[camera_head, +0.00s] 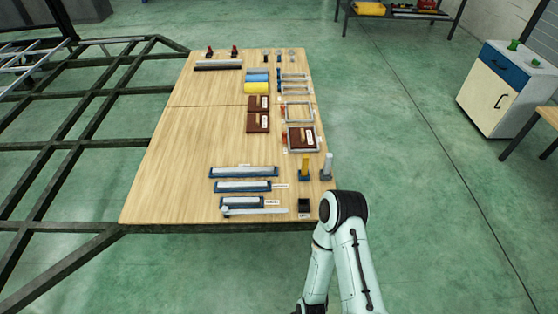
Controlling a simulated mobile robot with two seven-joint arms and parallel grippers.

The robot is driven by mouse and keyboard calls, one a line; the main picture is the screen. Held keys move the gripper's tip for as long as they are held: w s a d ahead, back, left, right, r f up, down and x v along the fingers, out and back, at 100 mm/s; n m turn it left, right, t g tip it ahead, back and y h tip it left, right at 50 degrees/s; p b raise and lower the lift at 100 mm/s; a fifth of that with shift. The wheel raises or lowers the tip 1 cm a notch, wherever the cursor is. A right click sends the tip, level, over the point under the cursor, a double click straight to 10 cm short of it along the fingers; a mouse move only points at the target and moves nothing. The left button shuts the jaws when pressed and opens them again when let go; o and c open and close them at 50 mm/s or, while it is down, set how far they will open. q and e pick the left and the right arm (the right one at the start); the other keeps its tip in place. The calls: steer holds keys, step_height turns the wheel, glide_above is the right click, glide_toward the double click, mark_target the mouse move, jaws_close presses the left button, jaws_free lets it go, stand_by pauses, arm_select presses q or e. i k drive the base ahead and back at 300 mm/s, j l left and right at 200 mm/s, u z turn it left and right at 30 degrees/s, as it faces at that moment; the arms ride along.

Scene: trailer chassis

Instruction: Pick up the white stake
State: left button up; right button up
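A pale whitish stake (327,165) stands upright in a dark holder near the right edge of the wooden table (190,140). A yellow stake (305,165) stands upright just left of it. A long white bar (262,211) also lies flat near the table's front edge; I cannot tell from its looks whether it counts as a stake. One pale arm of mine rises at the lower right, its dark round joint close to the table's front right corner. No gripper fingers show. My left arm is not in view.
Blue-and-white bars in trays (243,172) lie left of the stakes, and a small black block (304,205) lies in front. Brown boxes and frames (298,112) line the right side. The table's left half is mostly bare. A cabinet (500,95) stands far right.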

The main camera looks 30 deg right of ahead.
mark_target(329, 158)
steer(key=l+u, duration=0.25)
steer(key=u, duration=0.15)
steer(key=l+u, duration=0.6)
steer(key=u, duration=0.2)
steer(key=l+u, duration=0.25)
steer(key=k+l+u, duration=0.25)
steer(key=l, duration=0.15)
steer(key=l+u, duration=0.25)
steer(key=k+l+u, duration=0.25)
steer(key=l, duration=0.25)
steer(key=k+l+u, duration=0.2)
steer(key=k+l, duration=0.2)
steer(key=k+l+u, duration=0.15)
steer(key=k+l, duration=0.65)
